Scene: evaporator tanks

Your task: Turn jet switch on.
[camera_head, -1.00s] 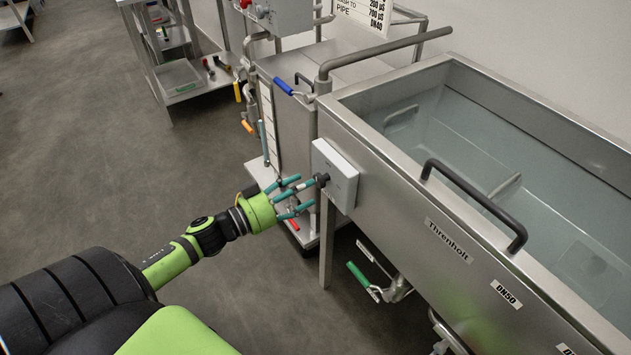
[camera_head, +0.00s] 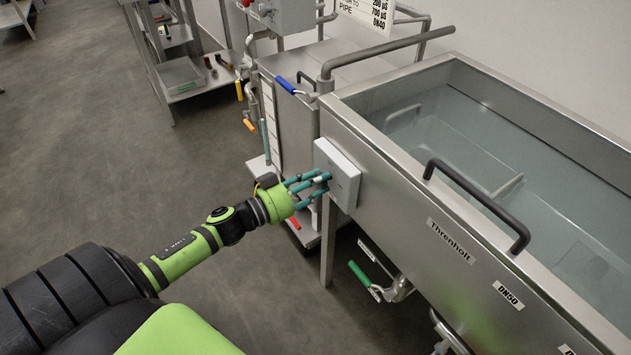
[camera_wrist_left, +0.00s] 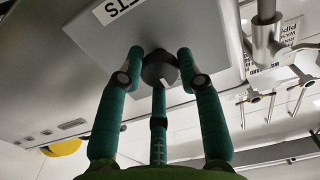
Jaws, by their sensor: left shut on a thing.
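The jet switch is a dark round knob (camera_wrist_left: 160,68) with a small white mark, on a light grey box (camera_head: 341,176) fixed to the side of the steel tank. Part of a label ending in "ETS" shows on the box (camera_wrist_left: 88,32) in the left wrist view. My left gripper (camera_head: 320,180) has teal fingers and is shut on the knob, which sits between its fingertips (camera_wrist_left: 161,70). In the head view the fingers mostly hide the knob. My right gripper is in neither view.
The tank (camera_head: 420,240) with a black handle (camera_head: 480,200) extends right. A green-handled valve (camera_head: 366,278) hangs below it. Behind stands a smaller steel unit with a blue-handled valve (camera_head: 285,85). Open floor (camera_head: 130,200) lies to the left.

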